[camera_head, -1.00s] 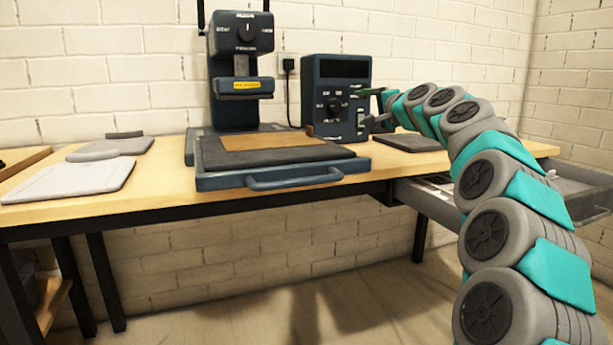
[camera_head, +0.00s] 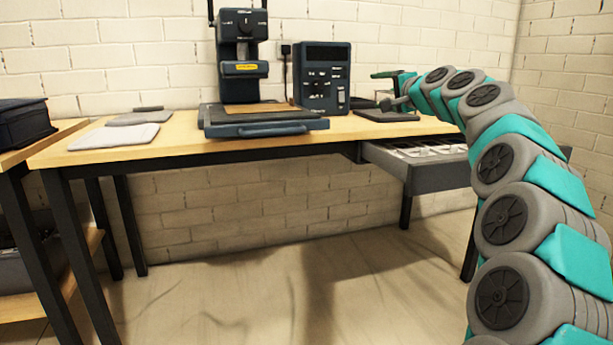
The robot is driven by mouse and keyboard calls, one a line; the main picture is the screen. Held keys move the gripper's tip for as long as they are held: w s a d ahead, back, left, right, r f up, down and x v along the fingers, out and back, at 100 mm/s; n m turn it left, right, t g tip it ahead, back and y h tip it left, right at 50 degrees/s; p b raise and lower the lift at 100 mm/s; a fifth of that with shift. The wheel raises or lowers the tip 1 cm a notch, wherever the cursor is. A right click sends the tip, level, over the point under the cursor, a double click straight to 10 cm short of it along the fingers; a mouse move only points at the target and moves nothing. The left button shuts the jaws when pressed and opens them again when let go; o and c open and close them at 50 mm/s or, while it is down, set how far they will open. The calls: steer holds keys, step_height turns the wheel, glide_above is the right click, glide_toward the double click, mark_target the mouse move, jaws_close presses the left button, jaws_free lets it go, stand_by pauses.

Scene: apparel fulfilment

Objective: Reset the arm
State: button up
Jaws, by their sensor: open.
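My arm (camera_head: 507,165) rises from the lower right and arches up and to the left. My gripper (camera_head: 380,90) is at its far end, above the right part of the workbench near the blue control box (camera_head: 322,78). The jaws are small in the view but look apart, with nothing seen between them. A dark flat pad (camera_head: 387,115) lies on the bench below the gripper.
A blue heat press (camera_head: 262,129) with its lower plate forward stands on the wooden workbench (camera_head: 190,133). A drawer (camera_head: 425,178) stands open at the right. A second table (camera_head: 62,130) holds a dark bag (camera_head: 24,122). The floor in front is clear.

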steer(key=s+a+f+n+g+p, duration=0.25)
steer(key=s+a+f, duration=0.25)
steer(key=s, duration=0.3)
steer(key=s+a+f+n+g+p, duration=0.1)
steer(key=s+a+f+n+g, duration=0.3)
steer(key=s, duration=0.3)
steer(key=s+a+f+n+g+p, duration=0.1)
steer(key=s+a+f+g, duration=0.2)
steer(key=s+a+f, duration=0.4)
steer(key=s+d+f+n+g+h+p, duration=0.1)
steer(key=s+d+f, duration=0.3)
steer(key=s, duration=0.9)
steer(key=s+d+f+n+g+h+p, duration=0.1)
steer(key=s+d+f+g+h+p, duration=0.1)
steer(key=s+f, duration=0.6)
steer(key=s+d+f+n+g+h+p, duration=0.1)
steer(key=s+d+f+g, duration=0.4)
steer(key=s, duration=1.3)
steer(key=shift+d+f+n+h, duration=0.55)
steer(key=shift+d+f+h, duration=0.15)
steer(key=shift+d+h, duration=0.2)
steer(key=shift+o, duration=0.4)
steer(key=shift+g, duration=0.25)
